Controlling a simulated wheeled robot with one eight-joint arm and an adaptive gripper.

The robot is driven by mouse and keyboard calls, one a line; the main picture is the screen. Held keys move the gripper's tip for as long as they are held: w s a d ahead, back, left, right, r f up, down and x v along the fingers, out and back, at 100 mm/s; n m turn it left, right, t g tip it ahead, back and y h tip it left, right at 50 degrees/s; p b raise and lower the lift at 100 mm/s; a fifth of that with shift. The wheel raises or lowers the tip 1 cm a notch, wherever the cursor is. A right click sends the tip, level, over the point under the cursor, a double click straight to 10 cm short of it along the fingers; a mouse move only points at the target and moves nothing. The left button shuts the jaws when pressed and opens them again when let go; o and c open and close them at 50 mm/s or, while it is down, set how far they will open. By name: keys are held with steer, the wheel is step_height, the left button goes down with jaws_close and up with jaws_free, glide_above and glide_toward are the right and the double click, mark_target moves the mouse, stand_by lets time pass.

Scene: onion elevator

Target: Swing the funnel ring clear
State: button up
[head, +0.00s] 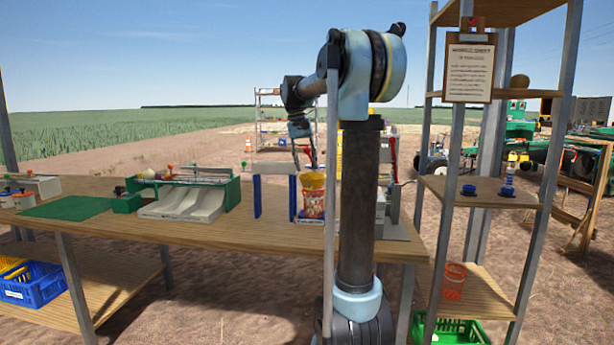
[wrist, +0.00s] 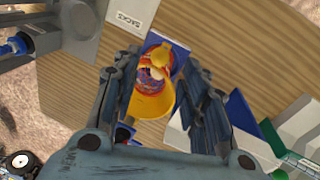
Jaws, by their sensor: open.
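The yellow funnel ring (head: 312,180) sits at the top of a red-orange mesh bag (head: 312,205) on the bench, beside a blue upright. In the wrist view the funnel ring (wrist: 152,105) shows as a yellow wall and a yellow tab, with red mesh and pale contents visible inside it. In the wrist view my gripper (wrist: 160,72) is open, with one finger on each side of the ring. I cannot tell whether the fingers touch it.
A blue-legged stand with a white top (head: 274,168) is close left of the bag. A green-framed unit with white chutes (head: 185,203) stands farther left on the bench (head: 160,229). A white block marked SACKS (wrist: 130,17) is near the ring. A shelf rack (head: 490,188) stands right.

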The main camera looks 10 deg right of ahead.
steer(key=shift+s+d+f, duration=0.1)
steer(key=shift+d+f, duration=0.15)
steer(key=shift+f, duration=0.9)
steer(key=shift+d+f, duration=0.2)
steer(key=shift+f, duration=0.9)
